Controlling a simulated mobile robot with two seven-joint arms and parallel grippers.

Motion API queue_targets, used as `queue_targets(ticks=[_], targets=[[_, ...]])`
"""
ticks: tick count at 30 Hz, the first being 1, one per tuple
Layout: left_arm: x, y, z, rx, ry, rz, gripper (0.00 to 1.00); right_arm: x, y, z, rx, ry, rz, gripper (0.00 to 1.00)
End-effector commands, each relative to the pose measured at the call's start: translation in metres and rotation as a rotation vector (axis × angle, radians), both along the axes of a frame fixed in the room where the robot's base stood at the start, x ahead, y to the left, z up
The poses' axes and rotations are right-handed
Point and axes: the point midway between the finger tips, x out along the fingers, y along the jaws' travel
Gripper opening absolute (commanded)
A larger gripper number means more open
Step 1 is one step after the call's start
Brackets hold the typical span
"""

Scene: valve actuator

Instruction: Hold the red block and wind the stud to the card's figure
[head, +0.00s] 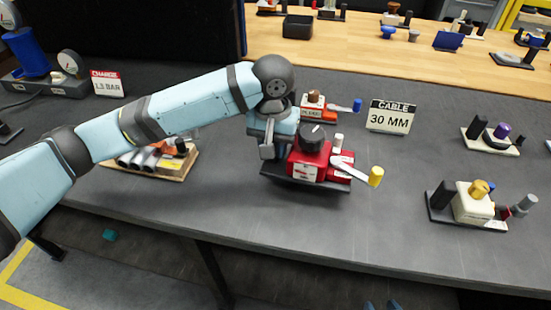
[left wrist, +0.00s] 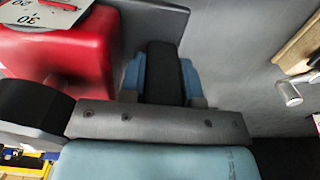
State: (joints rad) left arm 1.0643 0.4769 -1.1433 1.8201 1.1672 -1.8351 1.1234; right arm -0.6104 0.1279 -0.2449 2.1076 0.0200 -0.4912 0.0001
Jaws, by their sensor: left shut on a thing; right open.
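The red block (head: 307,166) sits on a dark base plate on the bench, with a black round cap, a small white post and a white crank arm ending in a yellow knob (head: 376,176). The card (head: 390,117) reads "CABLE 30 MM". In the left wrist view the red block (left wrist: 75,50) carries a white scale plate (left wrist: 38,14) with a red pointer; "30" is readable, the full reading is not. My left gripper (head: 268,151) is shut on the black upright grip (left wrist: 164,72) beside the block. My right gripper (head: 381,305) shows only its tips at the bottom edge, open and apart from the block.
A smaller red-and-white unit with a blue-knobbed crank (head: 316,107) stands behind. A cream unit (head: 471,203) stands at right. A wooden tray of metal cylinders (head: 178,172) lies left, under my left arm. A "CHARGE" card (head: 107,84) stands far left. Bench front right of the block is clear.

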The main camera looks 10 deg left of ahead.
Motion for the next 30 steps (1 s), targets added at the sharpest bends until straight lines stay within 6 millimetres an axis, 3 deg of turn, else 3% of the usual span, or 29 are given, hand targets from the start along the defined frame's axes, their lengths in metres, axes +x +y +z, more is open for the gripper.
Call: queue_targets(ticks=[3, 7, 18, 30], targets=[[0.001, -0.001, 0.023, -0.003, -0.004, 0.000, 0.00, 0.000, 0.000, 0.000, 0.000, 0.000, 0.000, 0.48], [0.001, -0.001, 0.033, -0.002, -0.001, 0.001, 0.00, 0.000, 0.000, 0.000, 0.000, 0.000, 0.000, 0.48], [0.000, 0.000, -0.022, -0.002, 0.000, 0.000, 0.00, 0.000, 0.000, 0.000, 0.000, 0.000, 0.000, 0.48], [0.000, 0.000, -0.041, -0.002, 0.001, 0.000, 0.00, 0.000, 0.000, 0.000, 0.000, 0.000, 0.000, 0.48]])
